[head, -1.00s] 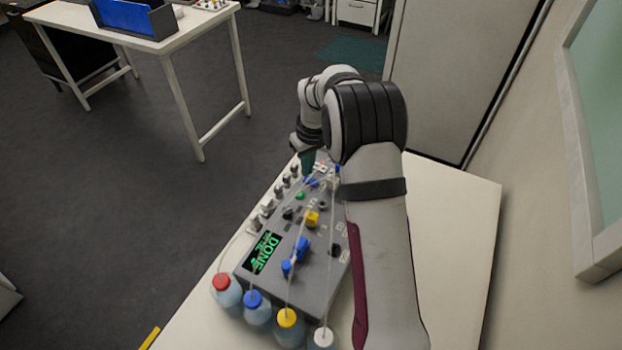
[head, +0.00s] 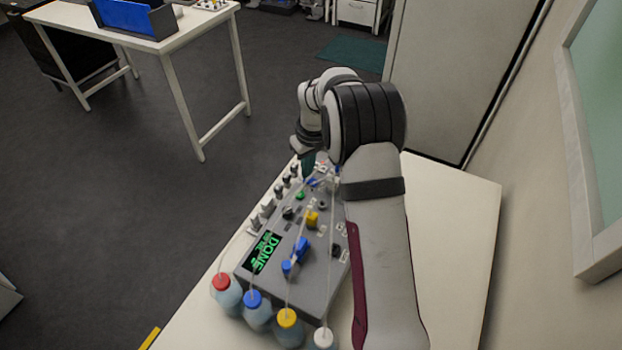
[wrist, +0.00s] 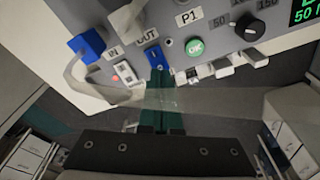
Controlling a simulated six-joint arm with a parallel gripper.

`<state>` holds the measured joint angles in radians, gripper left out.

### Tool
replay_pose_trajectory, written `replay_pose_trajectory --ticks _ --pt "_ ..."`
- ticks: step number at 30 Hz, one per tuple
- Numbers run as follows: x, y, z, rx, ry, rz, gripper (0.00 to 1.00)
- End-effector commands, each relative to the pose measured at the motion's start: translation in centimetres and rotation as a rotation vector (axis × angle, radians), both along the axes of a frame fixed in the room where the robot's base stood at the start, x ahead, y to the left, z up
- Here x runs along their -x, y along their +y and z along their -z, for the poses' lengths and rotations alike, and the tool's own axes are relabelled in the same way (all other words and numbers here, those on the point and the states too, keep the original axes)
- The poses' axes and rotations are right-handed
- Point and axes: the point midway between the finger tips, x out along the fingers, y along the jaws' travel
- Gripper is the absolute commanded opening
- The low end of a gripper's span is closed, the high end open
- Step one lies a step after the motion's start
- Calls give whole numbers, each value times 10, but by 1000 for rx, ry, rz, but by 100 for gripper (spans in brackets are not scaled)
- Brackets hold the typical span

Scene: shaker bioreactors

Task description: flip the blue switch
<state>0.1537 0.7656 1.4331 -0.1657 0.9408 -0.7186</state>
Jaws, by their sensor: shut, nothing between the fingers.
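A small blue part (wrist: 155,57), which looks like the blue switch, sits on the grey control box below the OUT label in the wrist view. My gripper (wrist: 158,72) is shut and empty, with its green fingertips right at this blue part. The fingers hide some of it, and I cannot tell whether they touch or which way it is set. In the head view my gripper (head: 308,172) points down at the far end of the control box (head: 318,275). A blue part (head: 312,182) shows just beside the fingertips there.
A blue block (wrist: 88,45) with a tube stands by the IN label. A white switch with a red mark (wrist: 125,72), a green button (wrist: 194,47) and a black knob (wrist: 250,27) are nearby. Bottles with coloured caps (head: 257,310) stand at the box's near end. Thin tubes cross the box.

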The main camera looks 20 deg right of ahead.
Motion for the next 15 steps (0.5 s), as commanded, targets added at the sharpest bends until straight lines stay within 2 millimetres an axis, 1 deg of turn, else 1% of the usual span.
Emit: replay_pose_trajectory --ticks 15 --pt "0 0 8 -1 1 0 0"
